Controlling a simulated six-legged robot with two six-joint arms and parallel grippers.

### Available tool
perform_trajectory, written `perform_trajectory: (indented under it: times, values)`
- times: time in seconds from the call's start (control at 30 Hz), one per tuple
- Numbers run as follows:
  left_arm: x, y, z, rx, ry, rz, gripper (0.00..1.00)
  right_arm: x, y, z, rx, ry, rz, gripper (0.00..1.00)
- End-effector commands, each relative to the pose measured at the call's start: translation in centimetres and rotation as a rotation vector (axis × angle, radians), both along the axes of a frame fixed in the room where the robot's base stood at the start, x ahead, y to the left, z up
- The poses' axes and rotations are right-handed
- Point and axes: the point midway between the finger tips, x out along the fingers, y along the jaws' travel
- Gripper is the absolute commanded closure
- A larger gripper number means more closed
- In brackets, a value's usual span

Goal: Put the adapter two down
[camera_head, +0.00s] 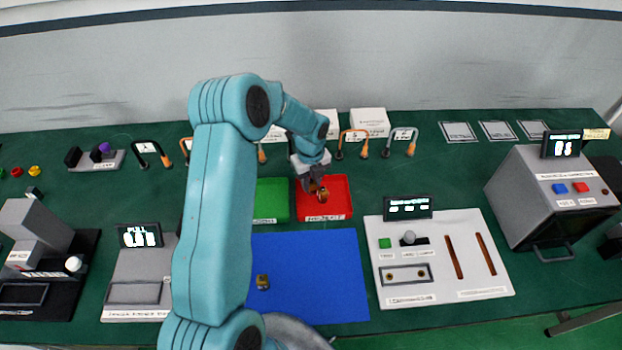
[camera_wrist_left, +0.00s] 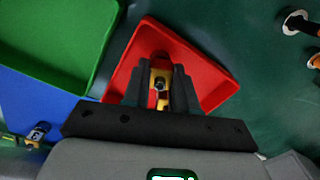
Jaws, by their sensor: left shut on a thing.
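My left gripper (camera_head: 318,190) is over the red tray (camera_head: 338,208), reaching down from the left. It is shut on a small brass-coloured adapter (camera_head: 322,194). In the left wrist view the adapter (camera_wrist_left: 160,82) sits between the two dark fingers (camera_wrist_left: 160,90), with the red tray (camera_wrist_left: 210,90) behind it. I cannot tell whether the adapter touches the tray floor. A second small brass adapter (camera_head: 262,282) lies on the blue mat (camera_head: 320,270); it also shows in the left wrist view (camera_wrist_left: 38,132). My right gripper is not in view.
A green tray (camera_head: 270,198) stands left of the red tray, partly hidden by my arm. A white test panel (camera_head: 440,265) is at the right, with a grey box machine (camera_head: 545,200) beyond it.

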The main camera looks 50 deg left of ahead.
Motion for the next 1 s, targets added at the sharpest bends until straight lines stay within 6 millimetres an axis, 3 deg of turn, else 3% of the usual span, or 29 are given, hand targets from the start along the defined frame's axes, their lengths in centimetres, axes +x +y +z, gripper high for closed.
perform_trajectory:
  times: [0.13, 0.17, 0.23, 0.27, 0.53, 0.67, 1.0]
  values:
    - [0.0, 0.0, 0.0, 0.000, 0.000, 0.000, 1.00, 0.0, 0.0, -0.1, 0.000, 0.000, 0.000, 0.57]
    - [0.0, 0.0, -0.1, -0.001, 0.000, 0.000, 0.70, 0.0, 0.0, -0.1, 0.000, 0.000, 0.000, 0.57]
    - [0.0, 0.0, 0.0, -0.001, 0.000, 0.000, 0.47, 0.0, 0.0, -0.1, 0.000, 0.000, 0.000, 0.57]
    - [0.0, 0.0, 0.0, -0.001, 0.000, 0.000, 0.43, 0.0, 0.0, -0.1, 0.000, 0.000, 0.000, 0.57]
    - [0.0, 0.0, 0.1, 0.000, 0.000, 0.000, 0.43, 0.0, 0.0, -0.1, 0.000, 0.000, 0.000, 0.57]
    - [0.1, 0.0, 1.2, 0.001, -0.002, 0.000, 0.43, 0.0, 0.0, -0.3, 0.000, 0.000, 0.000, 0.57]
    - [0.0, 0.0, 8.6, 0.002, -0.005, 0.000, 0.43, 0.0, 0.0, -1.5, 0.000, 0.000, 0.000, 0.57]
